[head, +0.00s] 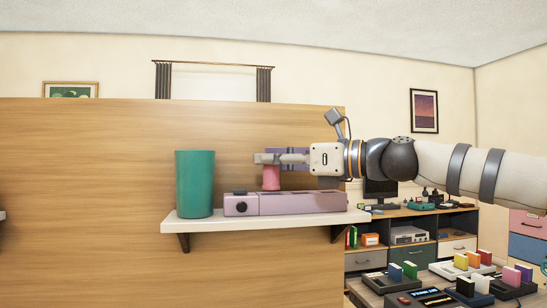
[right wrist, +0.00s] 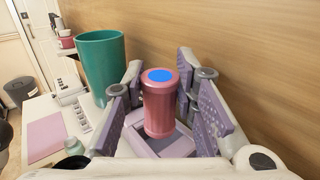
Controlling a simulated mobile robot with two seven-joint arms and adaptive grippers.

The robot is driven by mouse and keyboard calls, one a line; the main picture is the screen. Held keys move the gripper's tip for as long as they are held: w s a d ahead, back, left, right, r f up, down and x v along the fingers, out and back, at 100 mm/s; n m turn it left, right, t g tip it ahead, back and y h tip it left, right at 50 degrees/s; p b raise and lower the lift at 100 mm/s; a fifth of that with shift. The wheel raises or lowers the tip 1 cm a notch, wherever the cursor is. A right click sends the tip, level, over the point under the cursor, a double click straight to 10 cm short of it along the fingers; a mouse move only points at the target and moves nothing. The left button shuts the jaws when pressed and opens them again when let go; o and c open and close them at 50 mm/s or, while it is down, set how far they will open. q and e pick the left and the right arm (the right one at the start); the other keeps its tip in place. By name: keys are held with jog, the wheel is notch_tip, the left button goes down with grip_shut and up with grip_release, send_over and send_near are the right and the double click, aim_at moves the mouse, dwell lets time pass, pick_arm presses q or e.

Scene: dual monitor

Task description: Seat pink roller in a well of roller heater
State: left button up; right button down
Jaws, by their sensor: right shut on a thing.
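The pink roller (head: 271,178) stands upright between the fingers of my right gripper (head: 268,158), which is shut on it. In the right wrist view the roller (right wrist: 159,112) shows a blue top end between the finger pads. The roller heater (head: 300,203) is a long lilac box with a black knob on its front, lying on the wall shelf. The roller is over the left part of the heater, its lower end close to the heater's top. Whether the lower end is inside a well is hidden. My left gripper is not in view.
A tall teal cup (head: 195,184) stands on the shelf (head: 195,226) just left of the heater, near my fingers. A wooden panel (head: 80,190) rises behind the shelf. A desk with several coloured items lies lower right.

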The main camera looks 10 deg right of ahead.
aim_at(274, 189)
jog(key=shift+f, duration=0.85)
jog(key=shift+f, duration=0.35)
jog(key=shift+f, duration=0.5)
jog(key=c, duration=1.2)
grip_release()
jog(key=v, duration=1.2)
